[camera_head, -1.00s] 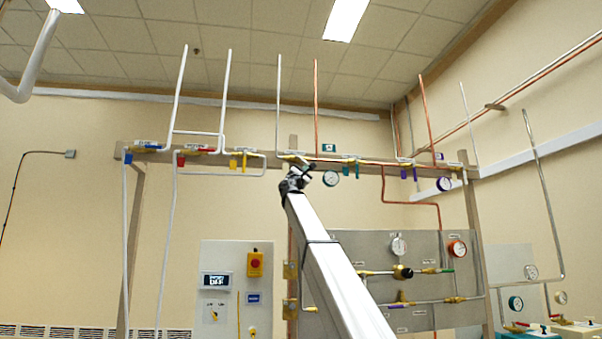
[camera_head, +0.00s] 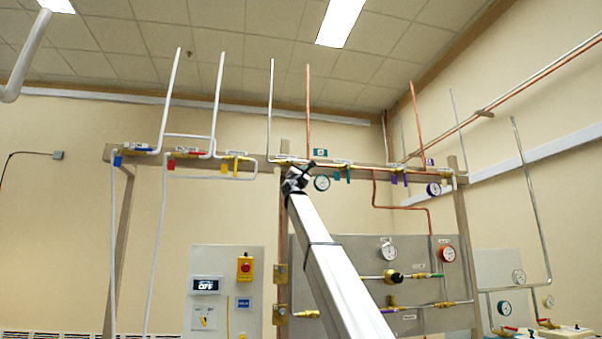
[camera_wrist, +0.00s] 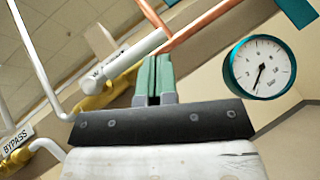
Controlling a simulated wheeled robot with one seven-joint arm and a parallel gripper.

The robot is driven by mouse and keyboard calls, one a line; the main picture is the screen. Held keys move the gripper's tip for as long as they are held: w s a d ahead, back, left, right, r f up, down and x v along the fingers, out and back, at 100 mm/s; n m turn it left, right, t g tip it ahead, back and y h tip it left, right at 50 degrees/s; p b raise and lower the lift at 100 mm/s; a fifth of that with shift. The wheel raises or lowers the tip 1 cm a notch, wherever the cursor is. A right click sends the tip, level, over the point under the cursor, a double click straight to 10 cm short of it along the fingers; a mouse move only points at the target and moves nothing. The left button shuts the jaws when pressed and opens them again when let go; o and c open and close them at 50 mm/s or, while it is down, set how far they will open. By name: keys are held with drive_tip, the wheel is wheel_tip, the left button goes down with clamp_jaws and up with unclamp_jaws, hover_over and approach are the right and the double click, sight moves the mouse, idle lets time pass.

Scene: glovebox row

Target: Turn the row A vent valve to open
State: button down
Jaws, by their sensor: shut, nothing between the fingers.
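My gripper (camera_head: 297,180) is raised to the overhead pipe rail, near its middle. In the wrist view its two green fingers (camera_wrist: 153,78) are together with nothing between them. They point up at a white sleeve with a label (camera_wrist: 128,60) and a copper pipe (camera_wrist: 196,24). A brass fitting (camera_wrist: 95,100) lies left of the fingers. Which valve is the row A vent valve I cannot tell; the small labels are unreadable. Handles on the rail are blue (camera_head: 117,161), red (camera_head: 171,164), yellow (camera_head: 229,166), teal (camera_head: 342,174) and purple (camera_head: 399,179).
A teal-rimmed gauge (camera_head: 321,183) hangs just right of my gripper; it also shows in the wrist view (camera_wrist: 260,68). A "BYPASS" label (camera_wrist: 16,142) is at the lower left there. Vertical pipes rise from the rail. A grey gauge panel (camera_head: 350,250) and a control box (camera_head: 226,260) stand below.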

drive_tip(key=shift+d+r, duration=0.15)
drive_tip(key=shift+r, duration=0.2)
idle(0.4)
drive_tip(key=shift+f, duration=0.1)
drive_tip(key=s+d+f, duration=0.1)
drive_tip(key=s+f, duration=0.3)
drive_tip(key=f, duration=0.8)
drive_tip(key=shift+s+d, duration=0.2)
drive_tip(key=shift+s, duration=0.05)
drive_tip(key=shift+f, duration=0.2)
